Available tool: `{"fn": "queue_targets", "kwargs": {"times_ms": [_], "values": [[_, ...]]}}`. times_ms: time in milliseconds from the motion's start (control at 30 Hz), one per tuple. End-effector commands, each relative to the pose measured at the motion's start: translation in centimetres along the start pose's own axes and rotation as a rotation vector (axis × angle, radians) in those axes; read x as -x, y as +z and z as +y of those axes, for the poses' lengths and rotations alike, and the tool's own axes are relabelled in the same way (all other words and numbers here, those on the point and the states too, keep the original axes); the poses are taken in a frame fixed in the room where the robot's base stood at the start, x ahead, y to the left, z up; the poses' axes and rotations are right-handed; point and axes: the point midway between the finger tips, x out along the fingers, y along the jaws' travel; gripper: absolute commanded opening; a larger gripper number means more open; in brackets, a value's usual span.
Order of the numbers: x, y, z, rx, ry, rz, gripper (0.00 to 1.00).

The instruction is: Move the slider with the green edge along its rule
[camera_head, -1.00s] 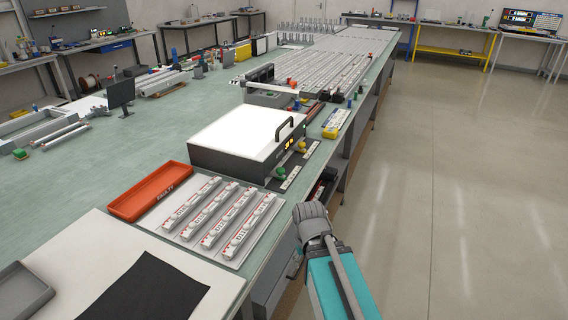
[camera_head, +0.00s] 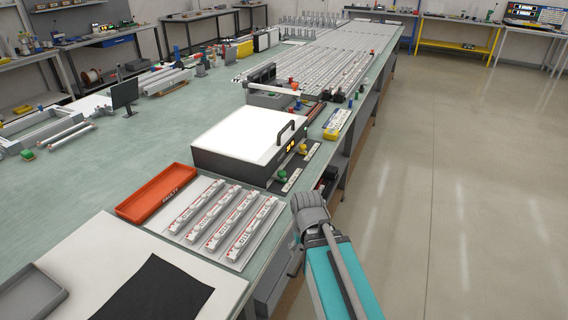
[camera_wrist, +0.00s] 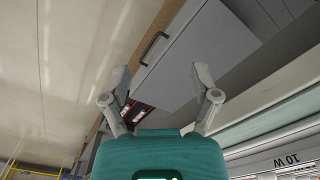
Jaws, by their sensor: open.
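A small slider with a green knob (camera_head: 282,175) stands on a short dark rule with a pale strip (camera_head: 292,181), at the front right of the lightbox (camera_head: 247,133). A second slider with a yellow-green knob (camera_head: 303,148) stands on a similar rule just beyond it. I cannot make out a green edge at this size. My gripper (camera_wrist: 162,82) shows in the wrist view with its two fingers spread and nothing between them. In the head view my grey and teal arm is beside the bench's right edge, apart from the sliders; the fingers are not clear there.
An orange tray (camera_head: 157,194) and a pale rack of several labelled white bars (camera_head: 228,213) lie in front of the lightbox. A black mat (camera_head: 152,289) is nearer. Open floor (camera_head: 450,200) lies right.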

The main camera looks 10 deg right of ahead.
Motion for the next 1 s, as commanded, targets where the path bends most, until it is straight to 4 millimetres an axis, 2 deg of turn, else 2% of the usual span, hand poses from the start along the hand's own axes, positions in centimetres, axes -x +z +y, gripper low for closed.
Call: {"fn": "queue_targets", "kwargs": {"times_ms": [33, 600, 867, 1000], "values": [[2.0, -0.2, 0.0, 0.0, 0.0, 0.003, 0.79], [12.9, -2.0, -0.2, 0.01, -0.003, 0.037, 0.79], [16.6, -4.2, -0.3, 0.049, -0.018, 0.066, 0.79], [18.3, -6.5, -0.2, 0.096, -0.034, 0.094, 0.79]]}}
